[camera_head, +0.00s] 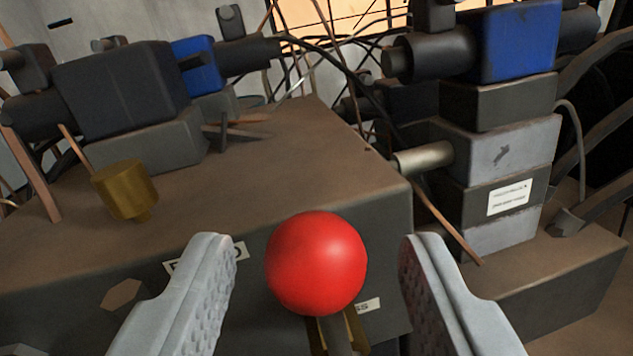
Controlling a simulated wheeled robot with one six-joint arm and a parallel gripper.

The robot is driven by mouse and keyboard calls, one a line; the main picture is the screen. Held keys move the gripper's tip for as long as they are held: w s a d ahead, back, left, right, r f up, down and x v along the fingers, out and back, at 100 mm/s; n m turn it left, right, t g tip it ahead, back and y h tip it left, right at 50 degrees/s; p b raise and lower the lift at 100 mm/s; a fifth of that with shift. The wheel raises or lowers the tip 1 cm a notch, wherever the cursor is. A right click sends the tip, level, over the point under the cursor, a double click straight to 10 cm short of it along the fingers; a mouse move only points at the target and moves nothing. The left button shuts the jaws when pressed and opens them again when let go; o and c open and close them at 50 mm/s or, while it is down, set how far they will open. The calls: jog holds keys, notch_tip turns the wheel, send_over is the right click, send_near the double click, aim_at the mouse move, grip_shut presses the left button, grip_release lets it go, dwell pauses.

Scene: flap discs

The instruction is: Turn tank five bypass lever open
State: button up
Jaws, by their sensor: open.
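The lever's red ball knob (317,262) is in the lower middle of the view, in front of a brown-topped dark block. A short grey stem (335,335) shows below the knob, with brass-coloured metal around its foot; the rest of the lever is out of view. My gripper (318,255) is open, with one grey ridged finger on each side of the knob. A gap shows between the knob and each finger. Labels on the block's front (368,306) are partly hidden by the knob and left finger, so the tank number cannot be read.
The brown-topped block (290,150) fills the middle. A brass cylinder (125,190) stands on its left. Valve bodies with blue parts (520,40) stand back left and right. A stacked valve block (500,150) with a metal stub (422,158) is close at right. Cables hang behind.

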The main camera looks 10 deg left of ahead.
jog(key=shift+w+a, duration=0.15)
jog(key=shift+w, duration=1.05)
grip_shut()
